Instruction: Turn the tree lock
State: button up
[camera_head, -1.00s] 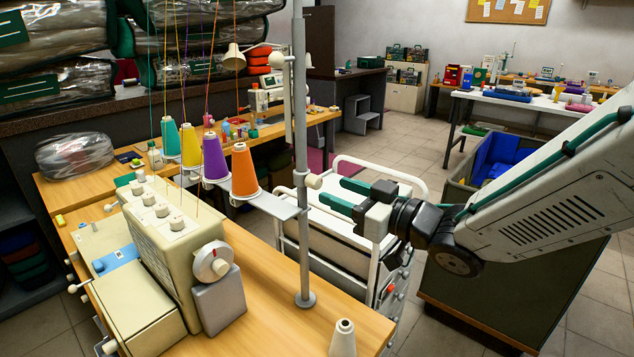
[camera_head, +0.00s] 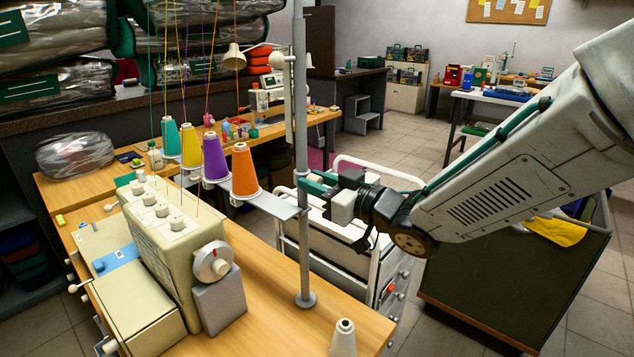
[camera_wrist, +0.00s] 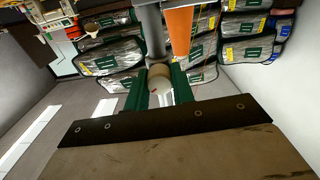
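The tree lock is a pale round knob on the grey thread-tree post (camera_head: 303,240). In the wrist view the tree lock (camera_wrist: 160,80) shows end-on in front of the post, between my two green fingers. My gripper (camera_wrist: 160,90) has one finger close on each side of the knob, with little or no gap seen. The fingers look shut on it.
An orange thread cone (camera_head: 243,171) stands on the cone shelf (camera_head: 279,207) just left of my gripper. The cream sewing machine (camera_head: 165,243) is on the wooden table (camera_head: 270,325). A white trolley (camera_head: 345,250) stands below my gripper.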

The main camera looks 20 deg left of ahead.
jog(key=shift+m, duration=0.9)
jog(key=o, duration=1)
jog(key=v, duration=0.8)
